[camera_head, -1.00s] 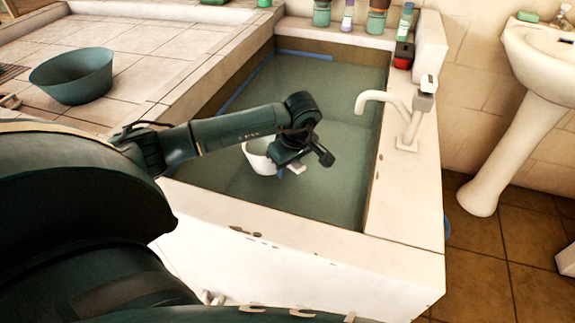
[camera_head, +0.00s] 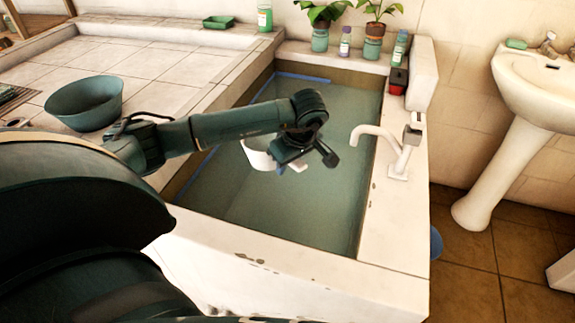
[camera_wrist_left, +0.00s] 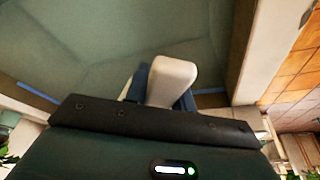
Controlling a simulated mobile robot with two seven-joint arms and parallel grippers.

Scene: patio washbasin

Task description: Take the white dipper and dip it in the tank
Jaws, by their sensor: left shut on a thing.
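The white dipper (camera_head: 259,157) is over the tank (camera_head: 398,230), at the water (camera_head: 300,205), in the head view. My left gripper (camera_head: 289,167) is shut on its handle, just right of the cup. In the left wrist view the white handle (camera_wrist_left: 172,80) shows between the blue fingers of the left gripper (camera_wrist_left: 162,98). The gripper hides part of the dipper. Only a curved white part of the cup shows, and I cannot tell how deep it sits in the water. My right gripper is not in view.
A white tap (camera_head: 372,135) stands on the tank's right edge. Bottles and potted plants (camera_head: 373,40) line the back ledge. A green basin (camera_head: 85,102) sits on the tiled counter (camera_head: 150,65) at left. A white washbasin (camera_head: 545,70) stands at right.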

